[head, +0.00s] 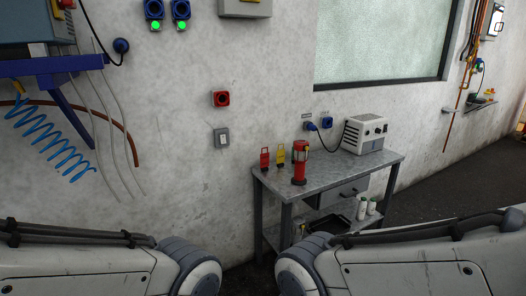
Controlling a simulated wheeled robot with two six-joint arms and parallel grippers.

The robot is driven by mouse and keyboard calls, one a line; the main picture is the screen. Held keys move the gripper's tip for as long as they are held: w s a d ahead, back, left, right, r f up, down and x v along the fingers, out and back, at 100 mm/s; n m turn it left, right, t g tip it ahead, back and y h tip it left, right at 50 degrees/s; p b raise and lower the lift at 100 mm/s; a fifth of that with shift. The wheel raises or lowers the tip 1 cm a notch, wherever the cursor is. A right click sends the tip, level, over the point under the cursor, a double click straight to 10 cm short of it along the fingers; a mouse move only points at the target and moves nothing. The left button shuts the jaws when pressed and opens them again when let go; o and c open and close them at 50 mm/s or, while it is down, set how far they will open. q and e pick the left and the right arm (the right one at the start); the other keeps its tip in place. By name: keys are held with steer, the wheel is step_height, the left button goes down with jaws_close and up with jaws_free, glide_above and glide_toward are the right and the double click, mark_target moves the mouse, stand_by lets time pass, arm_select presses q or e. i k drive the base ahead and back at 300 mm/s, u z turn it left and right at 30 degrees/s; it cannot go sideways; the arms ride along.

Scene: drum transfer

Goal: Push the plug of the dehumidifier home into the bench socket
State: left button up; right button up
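The dehumidifier appears to be the white box-shaped unit (365,135) at the back right of the grey metal bench (335,172). A black cable runs from it to a blue plug (311,127) at the wall just above the bench. A blue socket (327,123) is on the wall right of the plug. I cannot tell at this size how far the plug sits in an outlet. Only links of my two arms show along the bottom edge, well in front of the bench. Neither gripper is in view.
White bottles (366,208) stand on the lower shelf. A blue bracket (55,66) with a coiled hose (50,140) juts from the wall at left.

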mark_target(310, 127)
steer(key=i, duration=2.55)
steer(key=z, duration=1.95)
steer(key=i, duration=0.5)
